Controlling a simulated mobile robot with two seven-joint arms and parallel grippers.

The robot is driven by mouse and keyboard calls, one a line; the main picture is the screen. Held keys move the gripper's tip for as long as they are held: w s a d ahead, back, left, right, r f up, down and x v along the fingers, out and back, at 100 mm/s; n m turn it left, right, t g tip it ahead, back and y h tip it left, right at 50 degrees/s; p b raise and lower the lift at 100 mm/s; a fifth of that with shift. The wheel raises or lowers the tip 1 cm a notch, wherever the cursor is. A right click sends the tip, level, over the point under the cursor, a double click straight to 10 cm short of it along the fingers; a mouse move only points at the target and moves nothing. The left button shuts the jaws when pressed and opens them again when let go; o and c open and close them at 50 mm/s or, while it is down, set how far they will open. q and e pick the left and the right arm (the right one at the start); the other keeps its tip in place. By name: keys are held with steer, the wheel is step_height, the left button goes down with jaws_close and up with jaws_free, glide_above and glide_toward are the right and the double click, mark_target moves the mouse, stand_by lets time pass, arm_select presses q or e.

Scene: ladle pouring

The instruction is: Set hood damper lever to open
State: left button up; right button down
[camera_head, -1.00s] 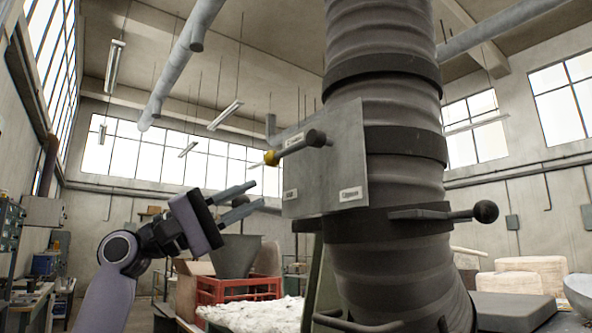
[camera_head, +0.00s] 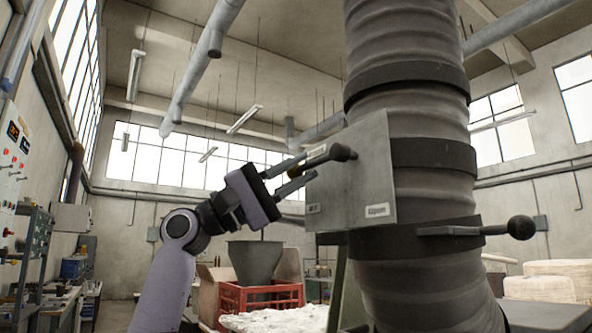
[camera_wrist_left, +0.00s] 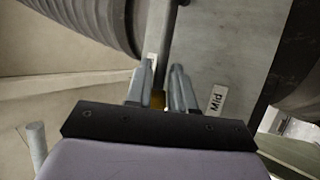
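The damper lever (camera_head: 318,157) is a dark bar on a grey plate (camera_head: 352,182) fixed to the ribbed hood duct (camera_head: 405,120). A "Mid" label (camera_wrist_left: 216,100) lies right of the fingers. My right gripper is not in view.
A black ball-ended bar (camera_head: 521,228) sticks out right from the duct's lower collar. A grey hopper (camera_head: 254,260) above a red crate (camera_head: 258,299) stands behind and below my left arm.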

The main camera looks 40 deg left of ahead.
arm_select(q)
jaws_close()
steer(key=shift+f, duration=0.15)
